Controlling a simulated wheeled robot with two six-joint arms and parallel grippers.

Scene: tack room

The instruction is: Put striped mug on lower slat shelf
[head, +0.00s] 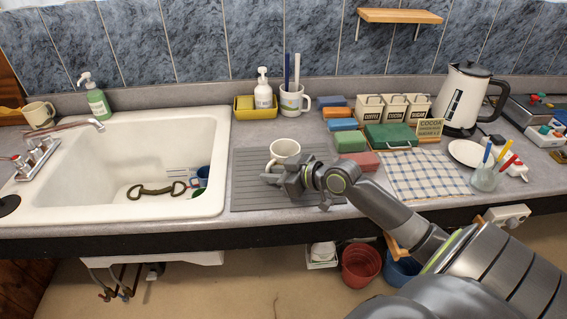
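A cream mug (285,149) stands upright on the grey ribbed draining mat (247,189) right of the sink. I cannot make out stripes on it at this size. My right gripper (272,177) is low over the mat, just in front of the mug. The gripper and wrist overlap its lower part, so I cannot tell whether the fingers touch it or how far apart they are. My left gripper is out of view. A small wooden wall shelf (400,16) hangs at the top right. No lower slat shelf can be made out clearly.
A white sink (140,205) lies left. A mug with brushes (291,103) and a yellow caddy (245,113) stand behind the mat. Boxes, canisters, a kettle (464,100) and a checked cloth (425,175) crowd the right. A red bucket (361,266) is under the counter.

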